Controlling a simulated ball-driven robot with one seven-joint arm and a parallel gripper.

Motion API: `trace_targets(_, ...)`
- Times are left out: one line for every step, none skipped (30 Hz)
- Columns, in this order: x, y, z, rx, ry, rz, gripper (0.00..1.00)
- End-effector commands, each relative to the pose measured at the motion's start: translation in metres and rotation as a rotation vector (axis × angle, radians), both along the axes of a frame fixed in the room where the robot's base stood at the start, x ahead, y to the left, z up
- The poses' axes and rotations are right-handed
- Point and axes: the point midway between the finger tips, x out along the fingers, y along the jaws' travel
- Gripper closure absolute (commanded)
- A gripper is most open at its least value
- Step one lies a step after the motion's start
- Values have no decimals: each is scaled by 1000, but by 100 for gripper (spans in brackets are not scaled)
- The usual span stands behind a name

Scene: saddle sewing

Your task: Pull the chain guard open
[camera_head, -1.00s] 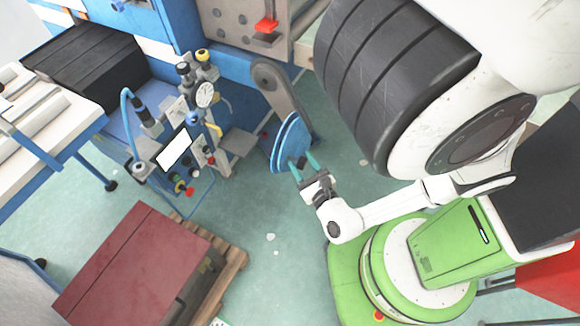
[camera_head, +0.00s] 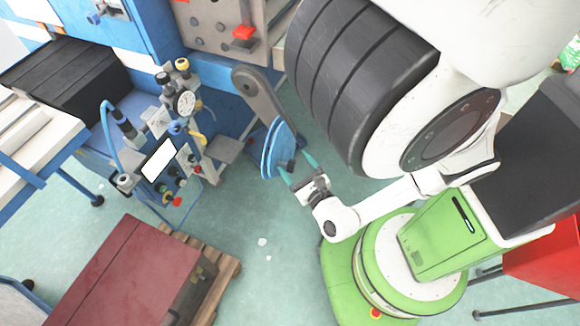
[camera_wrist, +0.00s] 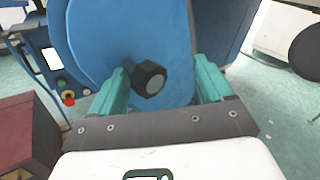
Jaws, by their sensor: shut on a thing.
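The chain guard is a round blue cover (camera_head: 273,150) on the lower end of a grey arm (camera_head: 262,95) at the machine's side. In the wrist view the blue cover (camera_wrist: 108,35) fills the upper middle, with a black knob (camera_wrist: 150,78) standing out from its face. My gripper (camera_head: 297,168) is at the cover's lower right side. In the wrist view its teal fingers (camera_wrist: 161,70) stand on either side of the knob and it is shut on the guard. The exact contact of the fingertips is hard to see.
A control post with a gauge (camera_head: 185,103) and a panel with buttons (camera_head: 172,185) stands left of the guard. A dark red box (camera_head: 130,275) sits on a wooden pallet (camera_head: 222,272) at lower left. The green floor (camera_head: 265,225) below the guard is mostly clear.

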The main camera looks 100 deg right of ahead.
Motion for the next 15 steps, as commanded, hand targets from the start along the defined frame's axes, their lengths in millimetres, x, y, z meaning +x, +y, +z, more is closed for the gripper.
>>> trace_targets(-8,-6,0,-3,8,-21,33)
trace_targets(-8,-6,0,-3,8,-21,33)
trace_targets(-8,-6,0,-3,7,-21,33)
trace_targets(-7,-6,-1,-3,8,-20,33)
trace_targets(-8,-5,-1,-2,8,-20,33)
trace_targets(-8,-4,-1,-2,8,-20,33)
trace_targets(-8,-3,-1,-2,8,-20,33)
trace_targets(-9,-1,-1,-2,8,-20,33)
trace_targets(-10,3,-1,-2,8,-20,33)
trace_targets(-11,7,-2,-1,7,-19,33)
trace_targets(-12,11,-2,-1,7,-18,33)
trace_targets(-13,18,-2,0,6,-17,33)
trace_targets(-15,23,-2,0,6,-16,33)
trace_targets(-16,30,-3,0,6,-14,33)
trace_targets(-18,38,-2,0,5,-13,33)
